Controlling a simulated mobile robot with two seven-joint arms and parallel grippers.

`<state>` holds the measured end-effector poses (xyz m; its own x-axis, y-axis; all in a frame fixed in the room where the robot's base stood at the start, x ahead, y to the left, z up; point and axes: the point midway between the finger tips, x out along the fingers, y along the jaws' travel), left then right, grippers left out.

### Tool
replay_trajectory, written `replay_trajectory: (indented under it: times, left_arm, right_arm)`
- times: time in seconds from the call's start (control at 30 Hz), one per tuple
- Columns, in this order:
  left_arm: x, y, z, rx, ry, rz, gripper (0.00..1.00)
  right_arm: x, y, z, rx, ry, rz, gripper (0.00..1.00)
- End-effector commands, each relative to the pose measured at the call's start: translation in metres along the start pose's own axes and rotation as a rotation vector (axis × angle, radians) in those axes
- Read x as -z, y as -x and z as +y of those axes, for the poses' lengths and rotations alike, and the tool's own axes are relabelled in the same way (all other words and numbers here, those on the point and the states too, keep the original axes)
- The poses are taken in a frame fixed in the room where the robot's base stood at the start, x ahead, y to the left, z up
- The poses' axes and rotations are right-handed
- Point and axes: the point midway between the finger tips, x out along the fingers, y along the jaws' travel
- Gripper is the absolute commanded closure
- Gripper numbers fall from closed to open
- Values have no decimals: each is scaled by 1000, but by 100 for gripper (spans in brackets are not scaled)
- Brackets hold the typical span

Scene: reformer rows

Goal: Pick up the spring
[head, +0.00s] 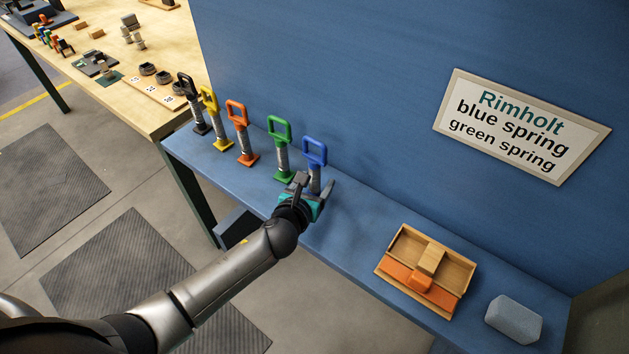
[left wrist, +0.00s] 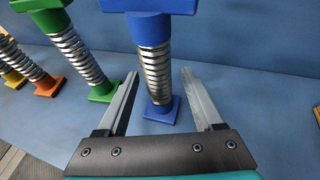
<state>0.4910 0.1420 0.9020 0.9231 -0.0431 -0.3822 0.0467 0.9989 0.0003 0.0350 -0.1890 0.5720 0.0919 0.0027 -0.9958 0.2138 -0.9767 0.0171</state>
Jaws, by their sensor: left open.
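A row of handled springs stands on the blue bench: black (head: 192,103), yellow (head: 213,117), orange (head: 242,132), green (head: 280,146) and blue (head: 314,155). A sign (head: 522,125) on the wall reads "Rimholt, blue spring, green spring". My left gripper (head: 315,188) is open at the blue spring. In the left wrist view the blue spring's metal coil (left wrist: 158,76) stands upright between the two open fingers (left wrist: 163,92), with a visible gap on each side. The green spring (left wrist: 78,55) is just left of the left finger. My right gripper is not seen.
A wooden tray (head: 461,275) with an orange piece and a wooden block sits to the right on the bench. A grey block (head: 513,320) lies beyond it. The blue wall rises behind the springs. A wooden table (head: 120,110) with parts stands at the left.

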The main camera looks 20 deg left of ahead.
Motion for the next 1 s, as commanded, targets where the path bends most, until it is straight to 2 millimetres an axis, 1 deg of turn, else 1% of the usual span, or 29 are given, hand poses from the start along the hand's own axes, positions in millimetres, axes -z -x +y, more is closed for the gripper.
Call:
replay_trajectory:
  times: [0.03, 0.2, 0.3, 0.5, 0.57, 1.0]
  left_arm:
    - [1, -9, 1, -1, 2, -2, 32]
    - [1, -25, 0, 0, 1, 0, 32]
    - [0, -28, 0, 0, 0, 0, 32]
    - [0, -28, 1, 0, 0, 0, 32]
    - [0, -28, 1, 0, 0, 0, 37]
    - [0, -27, 1, 0, 0, 1, 87]
  right_arm:
    - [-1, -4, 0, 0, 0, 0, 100]
    - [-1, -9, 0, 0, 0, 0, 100]
    - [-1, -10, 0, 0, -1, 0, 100]
    - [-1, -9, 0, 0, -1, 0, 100]
    - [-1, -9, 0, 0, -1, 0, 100]
    - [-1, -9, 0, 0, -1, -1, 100]
